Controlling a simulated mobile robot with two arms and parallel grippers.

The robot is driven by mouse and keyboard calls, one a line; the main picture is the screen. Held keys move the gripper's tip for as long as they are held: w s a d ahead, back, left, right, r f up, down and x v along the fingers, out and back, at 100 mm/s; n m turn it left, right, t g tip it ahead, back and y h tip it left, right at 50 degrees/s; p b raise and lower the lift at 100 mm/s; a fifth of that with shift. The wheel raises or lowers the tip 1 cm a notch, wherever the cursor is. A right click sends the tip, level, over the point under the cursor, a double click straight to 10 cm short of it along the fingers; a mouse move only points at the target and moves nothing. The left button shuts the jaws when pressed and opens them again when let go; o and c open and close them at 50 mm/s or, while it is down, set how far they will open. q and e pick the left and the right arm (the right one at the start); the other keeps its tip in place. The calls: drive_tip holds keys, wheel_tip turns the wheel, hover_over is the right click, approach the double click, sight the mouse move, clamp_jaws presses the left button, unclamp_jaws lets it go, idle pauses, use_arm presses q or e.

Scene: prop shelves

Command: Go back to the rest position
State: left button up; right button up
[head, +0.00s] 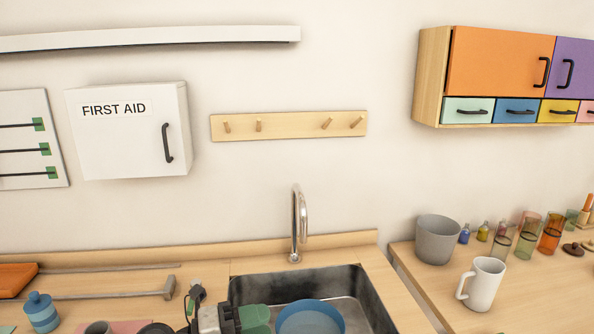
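A dark and grey mechanical part at the bottom edge, left of centre, looks like my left gripper (230,319). It is over the left rim of the sink (360,287) and cut off by the picture edge. A green block (254,317) shows at its right side; I cannot tell whether it is held, touched or part of the gripper. The fingers cannot be made out. My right gripper is not in view.
A blue round bowl (310,318) is in the sink, under a tap (297,225). A white mug (482,284) and grey cup (437,239) stand right. Wall cabinets hang above.

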use_arm(q)
drive_tip(key=s+a+f+n+t+y, duration=0.35)
drive_tip(key=a+n+t+y, duration=0.2)
drive_tip(key=n+y, duration=0.6)
drive_tip(key=s+a+f+n+t+y, duration=0.2)
drive_tip(key=a+f+n+t+y, duration=0.4)
drive_tip(key=n, duration=1)
drive_tip(key=s+a+f+n+g, duration=0.1)
drive_tip(key=s+f+g, duration=0.4)
drive_tip(key=s+g, duration=0.3)
drive_tip(key=s+a+f+n+g, duration=0.2)
drive_tip(key=s+f+g, duration=0.3)
drive_tip(key=s, duration=0.6)
wheel_tip(320, 180, down, 26)
drive_tip(key=s+g, duration=0.1)
drive_tip(key=g, duration=0.1)
drive_tip(key=s+a+f+g, duration=0.1)
drive_tip(key=s+a+f, duration=0.1)
drive_tip(key=s+f, duration=1.4)
drive_tip(key=shift+s+a, duration=0.15)
drive_tip(key=shift+s, duration=0.25)
